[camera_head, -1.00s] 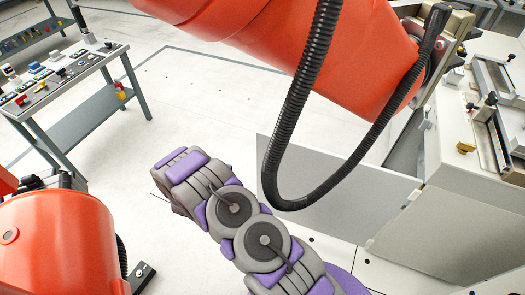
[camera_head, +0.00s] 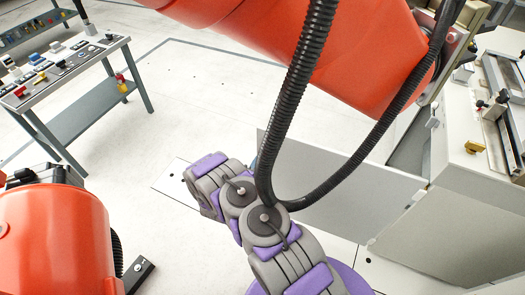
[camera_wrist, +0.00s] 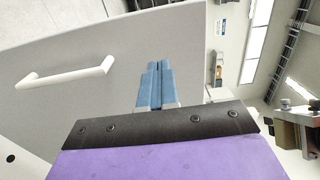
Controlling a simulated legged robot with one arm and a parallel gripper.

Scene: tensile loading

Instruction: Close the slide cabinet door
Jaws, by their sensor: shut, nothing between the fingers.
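The cabinet door (camera_head: 335,190) is a flat light grey panel standing open. It reaches out to the left from the pale cabinet (camera_head: 440,235) at the right of the head view. In the wrist view the grey door (camera_wrist: 120,65) fills the left and middle, with a white bar handle (camera_wrist: 65,77) on its face. My gripper (camera_wrist: 154,68) shows blue fingers pressed together, empty. They overlap the door's face, to the right of the handle; I cannot tell whether they touch it. In the head view my purple and grey arm is left of the door, and its fingers are mostly hidden.
A large orange machine arm (camera_head: 350,50) with a black hose (camera_head: 300,95) hangs across the top and partly hides the door. Another orange machine part (camera_head: 55,245) stands at lower left. A tool table (camera_head: 75,115) is at upper left. The floor between is clear.

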